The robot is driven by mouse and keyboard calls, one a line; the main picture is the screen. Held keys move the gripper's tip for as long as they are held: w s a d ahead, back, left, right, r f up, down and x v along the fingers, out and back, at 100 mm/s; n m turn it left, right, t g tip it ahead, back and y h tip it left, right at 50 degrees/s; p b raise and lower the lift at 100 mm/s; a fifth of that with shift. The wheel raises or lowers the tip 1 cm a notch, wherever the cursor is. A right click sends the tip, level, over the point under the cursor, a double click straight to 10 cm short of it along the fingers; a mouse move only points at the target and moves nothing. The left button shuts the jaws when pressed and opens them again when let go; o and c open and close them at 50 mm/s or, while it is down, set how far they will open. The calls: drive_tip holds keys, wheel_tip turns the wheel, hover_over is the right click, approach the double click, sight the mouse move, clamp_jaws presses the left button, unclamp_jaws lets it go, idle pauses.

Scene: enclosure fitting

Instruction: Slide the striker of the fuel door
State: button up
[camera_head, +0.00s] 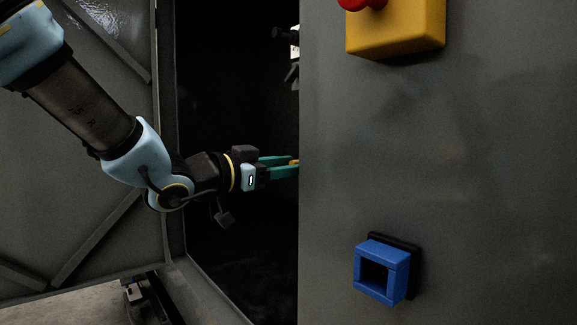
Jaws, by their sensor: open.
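My gripper (281,167) has teal fingers and reaches from the left across the dark opening to the edge of the grey panel (440,170). Its two fingers are apart, one above the other, and point right. The tips meet or pass behind the panel's edge, so their ends are partly hidden. I see nothing held. I cannot clearly make out the striker or the fuel door.
A yellow box (397,35) with a red button (362,4) and a blue square frame (382,272) stick out from the panel. A dark fitting (284,35) is high in the opening. A braced grey wall (75,170) stands left. The opening below my gripper looks dark and free.

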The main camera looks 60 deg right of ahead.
drive_tip(key=b+v, duration=0.2)
drive_tip(key=v, duration=0.8)
drive_tip(key=shift+a, duration=0.4)
drive_tip(key=shift+w, duration=0.15)
